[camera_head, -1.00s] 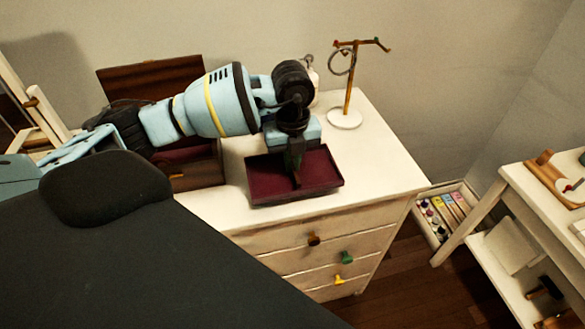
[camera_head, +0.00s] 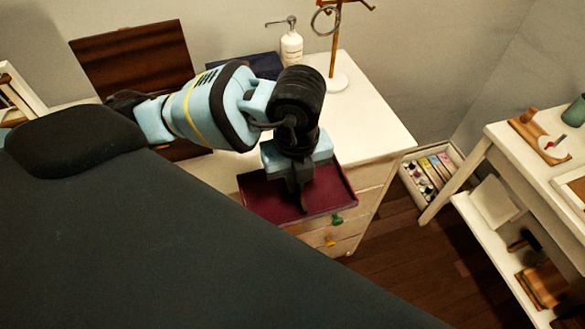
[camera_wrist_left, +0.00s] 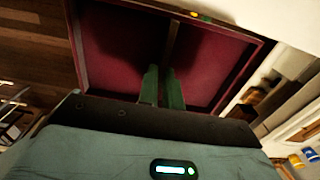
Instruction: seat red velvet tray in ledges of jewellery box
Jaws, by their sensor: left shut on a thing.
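The red velvet tray (camera_head: 262,201) is shallow, with dark walls and a middle divider. It appears off the dresser's front side, hiding part of the drawer fronts. My left gripper (camera_head: 303,205) points down into it and is shut on its divider. The left wrist view shows the gripper's green fingers (camera_wrist_left: 162,90) at the divider (camera_wrist_left: 173,42), with velvet compartments either side. The jewellery box has its dark wooden lid (camera_head: 135,62) raised at the back left of the dresser. My arm hides most of its body, and its ledges cannot be seen. My right gripper is out of view.
The white dresser top (camera_head: 375,125) is clear at right. A white pump bottle (camera_head: 291,48), a ring stand (camera_head: 337,80) and a dark blue item (camera_head: 252,66) stand behind my arm. A white side table (camera_head: 510,135) and a box of bottles (camera_head: 430,175) are at right.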

